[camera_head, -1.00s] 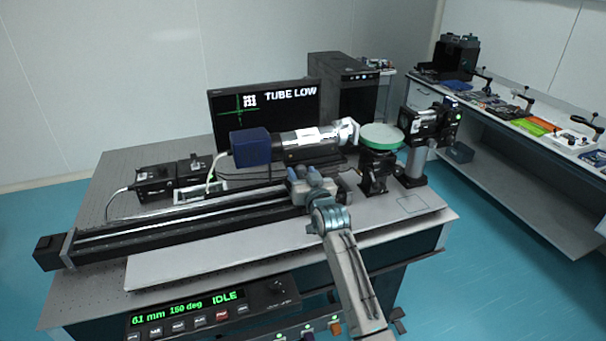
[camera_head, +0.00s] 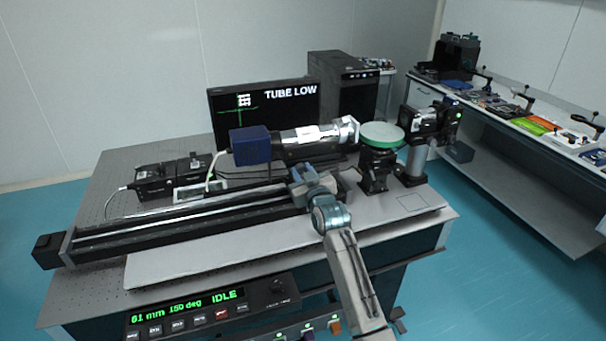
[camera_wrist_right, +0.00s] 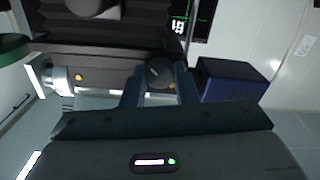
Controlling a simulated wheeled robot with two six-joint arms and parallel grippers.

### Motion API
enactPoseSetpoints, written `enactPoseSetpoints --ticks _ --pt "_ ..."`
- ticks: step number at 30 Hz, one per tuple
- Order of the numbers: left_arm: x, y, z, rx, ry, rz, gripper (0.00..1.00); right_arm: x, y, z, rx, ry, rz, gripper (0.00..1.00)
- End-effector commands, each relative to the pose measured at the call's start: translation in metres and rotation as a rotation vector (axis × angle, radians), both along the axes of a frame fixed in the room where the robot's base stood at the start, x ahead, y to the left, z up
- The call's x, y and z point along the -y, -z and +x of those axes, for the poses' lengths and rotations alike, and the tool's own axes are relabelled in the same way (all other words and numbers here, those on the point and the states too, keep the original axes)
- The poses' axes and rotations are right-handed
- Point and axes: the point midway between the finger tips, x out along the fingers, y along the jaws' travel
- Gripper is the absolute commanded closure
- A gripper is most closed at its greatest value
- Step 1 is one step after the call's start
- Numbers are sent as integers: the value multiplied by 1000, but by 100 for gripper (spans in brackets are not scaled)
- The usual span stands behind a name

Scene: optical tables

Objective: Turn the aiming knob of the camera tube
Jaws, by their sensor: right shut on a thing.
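The camera tube (camera_head: 302,137) lies across the optical table, with a blue camera body (camera_head: 250,146) at its left end and a silver lens end facing right. The dark round aiming knob (camera_wrist_right: 160,73) shows in the right wrist view, below the tube's level in the head view and hidden there by my gripper. My right gripper (camera_wrist_right: 160,85) has one finger on each side of the knob and is shut on it. In the head view my right gripper (camera_head: 305,176) reaches in front of the tube. The monitor (camera_head: 265,112) reads "TUBE LOW". My left gripper is not in view.
A green-rimmed round plate on a mount (camera_head: 381,134) stands right of the tube. A long black rail (camera_head: 180,222) runs in front of it. A control panel (camera_head: 215,306) reading "IDLE" sits at the front edge. The light plate (camera_head: 200,262) before the rail is clear.

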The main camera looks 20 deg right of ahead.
Motion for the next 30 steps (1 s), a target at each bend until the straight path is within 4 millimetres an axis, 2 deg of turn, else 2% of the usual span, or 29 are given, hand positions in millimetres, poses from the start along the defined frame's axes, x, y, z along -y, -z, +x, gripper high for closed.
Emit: enactPoseSetpoints --ticks 15,30 --pt "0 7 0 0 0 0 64 0 0 0 13 0 -351 96" --pt "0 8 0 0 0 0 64 0 -1 0 16 1 -429 96"
